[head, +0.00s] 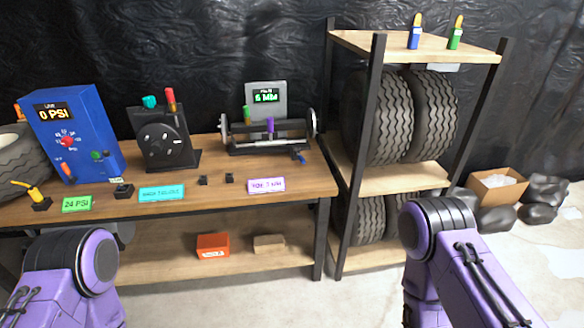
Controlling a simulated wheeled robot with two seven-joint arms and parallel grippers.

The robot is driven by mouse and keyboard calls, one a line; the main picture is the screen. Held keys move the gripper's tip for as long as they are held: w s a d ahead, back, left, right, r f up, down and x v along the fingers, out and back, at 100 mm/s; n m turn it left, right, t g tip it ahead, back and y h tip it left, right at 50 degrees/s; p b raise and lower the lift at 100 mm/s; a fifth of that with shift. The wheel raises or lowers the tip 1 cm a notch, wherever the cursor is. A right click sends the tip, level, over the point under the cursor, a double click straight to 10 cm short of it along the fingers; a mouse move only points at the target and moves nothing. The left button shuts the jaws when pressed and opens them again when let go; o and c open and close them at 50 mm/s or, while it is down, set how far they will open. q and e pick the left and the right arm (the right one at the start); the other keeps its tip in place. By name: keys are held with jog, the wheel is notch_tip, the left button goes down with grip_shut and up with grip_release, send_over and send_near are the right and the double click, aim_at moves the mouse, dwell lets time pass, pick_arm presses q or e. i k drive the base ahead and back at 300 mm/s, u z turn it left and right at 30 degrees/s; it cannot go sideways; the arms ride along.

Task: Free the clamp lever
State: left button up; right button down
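No part is labelled as the clamp lever, and I cannot tell which handle it is. On the wooden bench, a black rod fixture (268,148) has upright purple (270,125) and green (247,114) handles and a small blue handle (299,157) at its front right. Its grey display (266,97) reads 6 MM. Left of it, a black device with a round dial (160,140) carries an upright red lever (170,99) and a teal knob (149,101). Only purple upper parts of my arms show, at the lower left and lower right. Neither gripper is in view.
A blue box (75,133) reading 0 PSI stands at the bench's left, beside a tyre (20,160). Label cards and small black blocks line the bench's front.

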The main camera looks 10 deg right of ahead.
aim_at(296, 151)
jog(key=u, duration=0.85)
jog(key=i, duration=1.25)
jog(key=z, duration=0.15)
